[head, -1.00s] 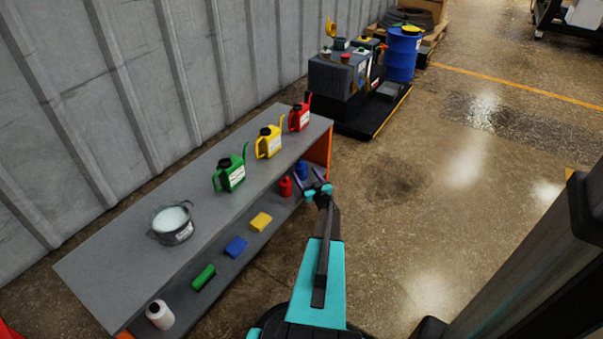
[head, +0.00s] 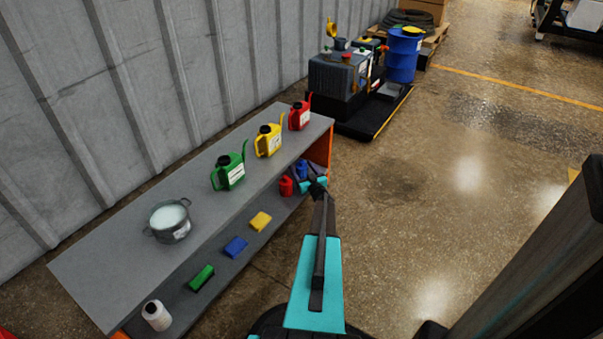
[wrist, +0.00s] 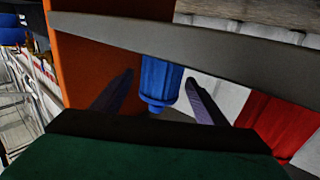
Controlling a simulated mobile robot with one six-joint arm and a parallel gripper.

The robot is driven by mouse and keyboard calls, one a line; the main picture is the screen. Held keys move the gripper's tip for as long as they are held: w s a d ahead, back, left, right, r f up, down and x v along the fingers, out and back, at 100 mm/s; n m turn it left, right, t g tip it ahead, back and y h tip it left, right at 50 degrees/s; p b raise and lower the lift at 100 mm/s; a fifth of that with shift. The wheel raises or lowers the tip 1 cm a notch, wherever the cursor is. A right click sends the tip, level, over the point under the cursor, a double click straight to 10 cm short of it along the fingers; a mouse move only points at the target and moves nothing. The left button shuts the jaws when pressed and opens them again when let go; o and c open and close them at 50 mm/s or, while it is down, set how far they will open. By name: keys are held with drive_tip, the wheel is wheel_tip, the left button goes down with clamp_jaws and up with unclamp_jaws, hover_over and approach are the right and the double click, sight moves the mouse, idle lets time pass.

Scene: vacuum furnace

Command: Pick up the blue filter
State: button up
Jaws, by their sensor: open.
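The blue filter (wrist: 160,80) stands upright on the lower shelf in the wrist view, between my two open fingers and just beyond their tips. In the head view the blue filter (head: 302,169) shows at the far end of the lower shelf, partly hidden by my gripper. My gripper (head: 308,180) reaches in under the upper shelf at that end. In the wrist view my gripper (wrist: 161,82) is open and empty, a finger on each side of the filter. I cannot tell whether either finger touches it.
A red filter (head: 286,186) stands close beside the blue one; it fills the right of the wrist view (wrist: 270,125). The upper shelf's edge (wrist: 200,50) crosses just above. An orange side panel (wrist: 90,75) is on the left. Yellow, blue and green blocks lie further along the lower shelf.

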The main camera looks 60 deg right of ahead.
sight(302, 161)
idle(0.3)
drive_tip(key=c, duration=1.2)
drive_tip(key=shift+r, duration=0.15)
drive_tip(key=shift+r+p, duration=0.45)
drive_tip(key=shift+r, duration=0.05)
wheel_tip(302, 161, up, 3)
drive_tip(key=shift+s+f+p, duration=0.1)
drive_tip(key=shift+p, duration=0.8)
drive_tip(key=s+a+p, duration=0.4)
drive_tip(key=s+a, duration=0.5)
drive_tip(key=a, duration=0.4)
drive_tip(key=shift+r, duration=0.45)
drive_tip(key=shift+s, duration=0.15)
